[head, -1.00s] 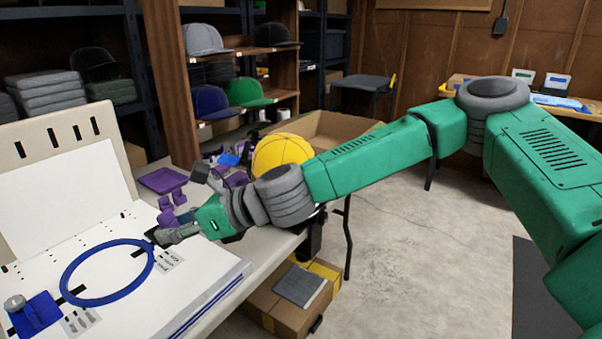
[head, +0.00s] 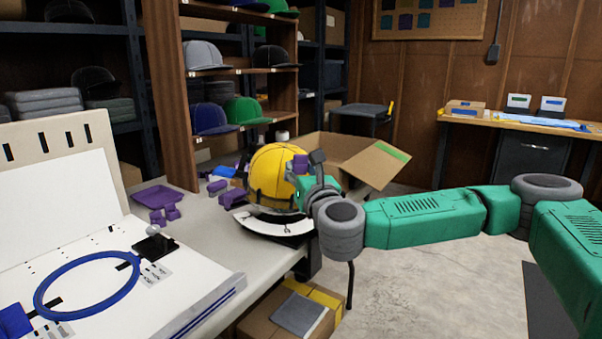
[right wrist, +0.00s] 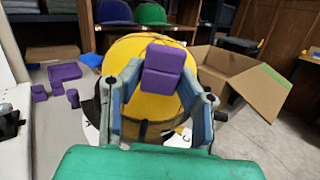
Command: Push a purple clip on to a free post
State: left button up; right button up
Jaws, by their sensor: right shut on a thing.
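My right gripper (head: 308,162) is shut on a purple clip (head: 299,164) and holds it in front of the yellow domed cap (head: 268,172). In the right wrist view the clip (right wrist: 163,70) sits between the two fingers (right wrist: 163,78), with the yellow dome (right wrist: 133,52) behind it. The dome stands on a white marked base (head: 272,222), with dark upright posts around its lower edge. Part of the base and some posts are hidden by my gripper. I cannot tell whether the clip touches a post. My left gripper is not in view.
Loose purple clips (head: 171,212) lie on the table beside a purple tray (head: 160,195). A blue hoop (head: 88,287) lies on the white board at left. An open cardboard box (head: 375,168) stands behind the dome.

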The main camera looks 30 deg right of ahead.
aim_at(292, 203)
jog(key=f+b, duration=0.1)
jog(key=f, duration=0.1)
jog(key=f+b, duration=0.1)
jog(key=f, duration=0.1)
jog(key=f+b, duration=0.1)
jog(key=shift+w+a+f+b, duration=0.2)
jog(key=shift+w+f+b, duration=0.1)
jog(key=shift+w+f, duration=0.1)
jog(key=shift+a+f+b, duration=0.15)
jog(key=shift+f+b, duration=0.4)
jog(key=shift+c, duration=0.6)
jog(key=shift+w+a+f, duration=0.1)
jog(key=shift+a+f, duration=0.05)
jog(key=shift+f, duration=0.15)
jog(key=shift+c, duration=0.4)
jog(key=shift+f, duration=0.1)
jog(key=shift+a+f+b, duration=0.1)
jog(key=shift+a+b, duration=0.1)
jog(key=shift+b, duration=0.15)
jog(key=shift+r, duration=0.25)
jog(key=shift+f+b, duration=0.3)
jog(key=shift+f, duration=0.1)
jog(key=shift+f, duration=0.4)
